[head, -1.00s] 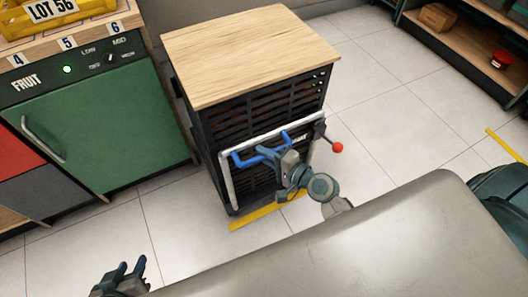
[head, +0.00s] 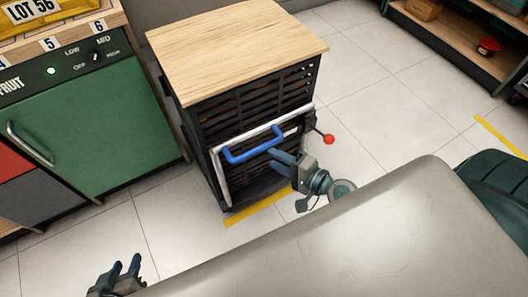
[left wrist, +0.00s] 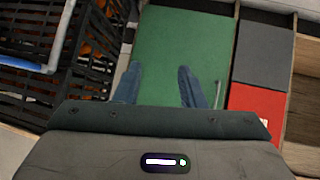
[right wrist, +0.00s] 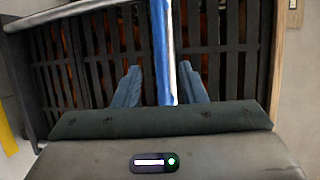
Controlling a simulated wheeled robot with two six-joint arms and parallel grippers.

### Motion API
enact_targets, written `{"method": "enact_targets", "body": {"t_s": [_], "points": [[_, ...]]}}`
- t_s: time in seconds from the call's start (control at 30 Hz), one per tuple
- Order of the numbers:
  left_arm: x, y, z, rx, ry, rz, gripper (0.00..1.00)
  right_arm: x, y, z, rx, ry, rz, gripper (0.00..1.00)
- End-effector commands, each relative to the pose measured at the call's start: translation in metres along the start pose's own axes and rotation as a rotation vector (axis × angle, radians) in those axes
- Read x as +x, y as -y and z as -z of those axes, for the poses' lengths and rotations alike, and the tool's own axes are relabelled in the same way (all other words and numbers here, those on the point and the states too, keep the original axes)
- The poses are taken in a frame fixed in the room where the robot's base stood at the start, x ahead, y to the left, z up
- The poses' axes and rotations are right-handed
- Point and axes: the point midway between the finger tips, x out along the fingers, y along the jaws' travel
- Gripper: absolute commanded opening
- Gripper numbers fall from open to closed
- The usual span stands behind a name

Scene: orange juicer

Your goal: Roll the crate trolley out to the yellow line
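My right gripper (head: 277,162) is open at the lower right of the handle. In the right wrist view the handle lies between the fingers' outlines, with gaps on both sides. My left gripper (head: 124,268) is open and empty, low at the left.
A red-knobbed lever (head: 327,138) sticks out from the trolley's right front. A green cabinet (head: 95,140) stands close on its left. Another yellow strip (head: 500,137) and open floor lie to the right.

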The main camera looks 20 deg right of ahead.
Motion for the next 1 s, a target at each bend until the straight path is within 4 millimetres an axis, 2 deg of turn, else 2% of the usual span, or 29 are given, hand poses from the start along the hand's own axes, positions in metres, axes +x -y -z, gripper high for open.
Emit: {"method": "enact_targets", "body": {"t_s": [0.07,0.1,0.3,0.87,1.0], "points": [[0.002,0.0,-0.003,-0.008,-0.014,-0.001,0.36,-0.013,-0.002,0.0,-0.002,0.003,-0.004,0.38],[0.003,0.0,0.003,-0.011,-0.045,0.001,0.36,-0.018,-0.002,0.0,-0.002,0.001,-0.002,0.38],[0.005,0.001,0.019,-0.001,-0.119,0.003,0.36,-0.032,-0.001,0.0,0.0,0.001,0.0,0.38],[0.004,0.001,0.022,0.003,-0.129,0.003,0.36,-0.033,0.0,0.0,0.0,0.0,0.001,0.38],[0.005,0.001,0.022,0.004,-0.128,0.003,0.36,-0.034,0.0,-0.005,-0.067,0.001,-0.011,0.38]]}}
